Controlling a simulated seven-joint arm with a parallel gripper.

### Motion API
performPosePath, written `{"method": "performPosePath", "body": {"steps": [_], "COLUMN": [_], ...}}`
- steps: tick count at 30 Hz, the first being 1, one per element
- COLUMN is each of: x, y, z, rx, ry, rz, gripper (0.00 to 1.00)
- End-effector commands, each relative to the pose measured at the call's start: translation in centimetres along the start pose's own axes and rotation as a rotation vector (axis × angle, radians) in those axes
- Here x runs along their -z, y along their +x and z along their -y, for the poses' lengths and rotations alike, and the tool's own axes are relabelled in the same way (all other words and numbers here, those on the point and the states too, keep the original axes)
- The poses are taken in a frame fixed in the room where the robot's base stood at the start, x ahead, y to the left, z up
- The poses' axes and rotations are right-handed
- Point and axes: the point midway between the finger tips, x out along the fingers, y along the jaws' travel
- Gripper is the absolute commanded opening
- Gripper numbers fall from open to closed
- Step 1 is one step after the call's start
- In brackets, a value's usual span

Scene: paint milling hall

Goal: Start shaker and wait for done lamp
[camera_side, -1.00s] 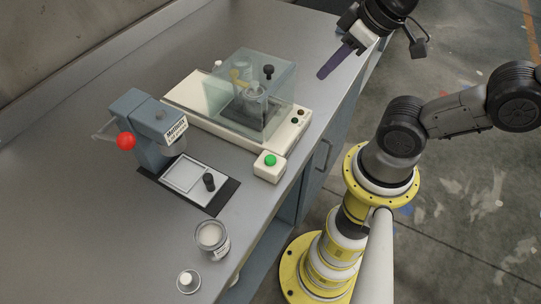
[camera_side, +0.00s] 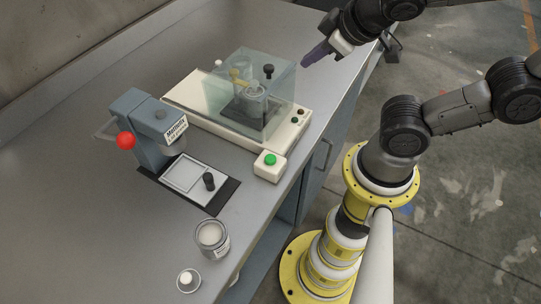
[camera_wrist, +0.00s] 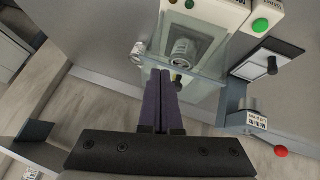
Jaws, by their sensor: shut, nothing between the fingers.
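The shaker (camera_side: 182,96) is a long cream base on the bench with a clear cover (camera_side: 222,95) shut over a can (camera_side: 255,92). The can also shows in the wrist view (camera_wrist: 182,52). A reddish lamp (camera_side: 300,111) and a dark green lamp (camera_side: 294,120) sit on its front end; neither looks clearly lit. A cream box with a green button (camera_side: 270,160) stands in front, and the button shows in the wrist view (camera_wrist: 260,25). My gripper (camera_side: 305,63), with purple fingers, is shut and empty, above and right of the cover, apart from the button.
A blue-grey machine (camera_side: 150,125) with a red ball knob (camera_side: 126,141) stands left of the shaker. An open can (camera_side: 211,239) and a lid (camera_side: 188,280) are near the front. The bench's left side is clear.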

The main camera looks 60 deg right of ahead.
Motion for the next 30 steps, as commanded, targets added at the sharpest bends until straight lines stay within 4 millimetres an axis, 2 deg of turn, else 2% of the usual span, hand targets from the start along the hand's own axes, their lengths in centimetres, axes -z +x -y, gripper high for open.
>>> {"method": "performPosePath", "body": {"steps": [9, 15, 18, 24, 30], "x": [1.6, 0.9, 0.3, -0.2, -0.2], "y": [2.0, 2.1, 2.0, 1.5, 1.4], "z": [6.8, 11.1, 12.5, 13.8, 14.0], "rx": [0.083, 0.155, 0.186, 0.223, 0.228], "ry": [-0.406, -0.623, -0.685, -0.734, -0.739], "rz": [-0.182, -0.262, -0.280, -0.302, -0.304], "gripper": [0.00, 0.00, 0.00, 0.00, 0.00]}}
